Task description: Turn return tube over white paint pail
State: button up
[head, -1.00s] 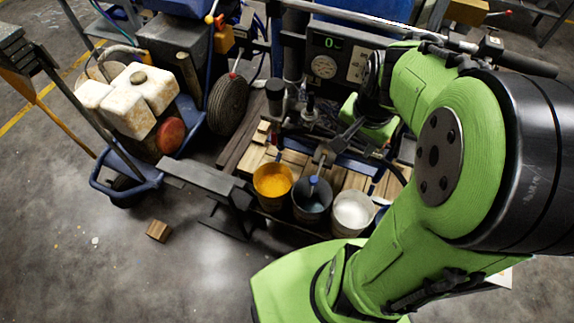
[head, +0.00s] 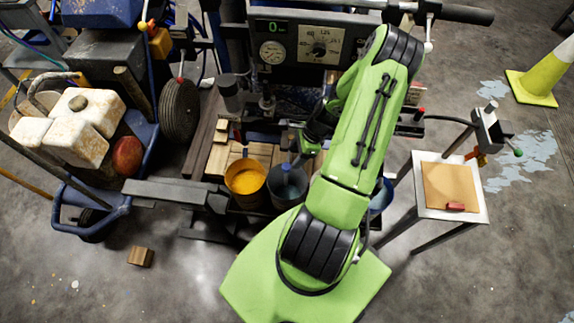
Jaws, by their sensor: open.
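A grey pail (head: 288,190) with dark contents stands in the middle of the striper's front deck. The return tube (head: 286,168) shows as a short blue-tipped piece over this grey pail. The white paint pail is hidden behind my arm. My gripper (head: 300,148) is just behind and above the grey pail, close to the tube. It is small, dark and partly covered by my arm. It is open, and I cannot tell whether it touches the tube.
A yellow paint pail (head: 246,178) stands left of the grey one. A blue pail (head: 381,196) shows right of my arm. A gauge panel (head: 310,45) stands behind. A side table (head: 450,190) is at right. A wooden block (head: 141,256) lies on open floor.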

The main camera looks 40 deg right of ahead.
aim_at(287, 166)
jog(key=b+x, duration=0.1)
jog(key=x, duration=0.5)
jog(key=shift+w+a+f, duration=0.1)
jog(key=shift+a+f, duration=0.05)
jog(key=shift+f, duration=0.2)
grip_shut()
